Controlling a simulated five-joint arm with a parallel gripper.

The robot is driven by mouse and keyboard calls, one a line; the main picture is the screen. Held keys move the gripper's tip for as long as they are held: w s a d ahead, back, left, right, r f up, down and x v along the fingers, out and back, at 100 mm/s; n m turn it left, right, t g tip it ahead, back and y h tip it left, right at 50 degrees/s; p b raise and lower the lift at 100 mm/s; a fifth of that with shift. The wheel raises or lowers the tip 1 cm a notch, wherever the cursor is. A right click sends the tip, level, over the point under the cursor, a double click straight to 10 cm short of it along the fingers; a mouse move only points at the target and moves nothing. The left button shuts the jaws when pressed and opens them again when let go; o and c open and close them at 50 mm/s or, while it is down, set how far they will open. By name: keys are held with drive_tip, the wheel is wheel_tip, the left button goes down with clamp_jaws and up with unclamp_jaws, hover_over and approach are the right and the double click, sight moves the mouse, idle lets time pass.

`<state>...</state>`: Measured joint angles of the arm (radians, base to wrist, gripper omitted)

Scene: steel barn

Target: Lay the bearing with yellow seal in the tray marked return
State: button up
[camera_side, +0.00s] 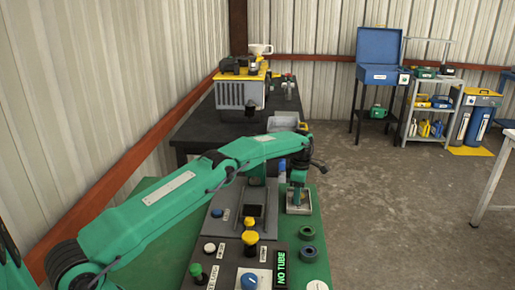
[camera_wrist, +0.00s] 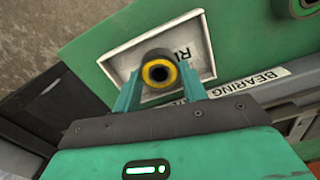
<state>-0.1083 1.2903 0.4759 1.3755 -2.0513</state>
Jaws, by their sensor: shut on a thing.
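The bearing with the yellow seal (camera_wrist: 158,72) is a dark ring with a yellow face, between the two teal fingers of my gripper (camera_wrist: 160,84) in the wrist view. My gripper is shut on it. Beneath is a shallow pale-rimmed tray (camera_wrist: 208,53) with a grey floor; only the first letters of its label show, upside down, the rest being hidden by the bearing. In the side view my gripper (camera_side: 297,198) points down into the outline of the tray (camera_side: 299,210) on the green bench. The bearing cannot be made out there. I cannot tell whether it touches the tray floor.
A strip labelled "BEARING" (camera_wrist: 258,82) runs beside the tray in the wrist view.

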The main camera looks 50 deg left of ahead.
drive_tip(key=shift+f, duration=0.2)
drive_tip(key=o, duration=1)
drive_tip(key=shift+r, duration=0.1)
drive_tip(key=shift+r, duration=3.8)
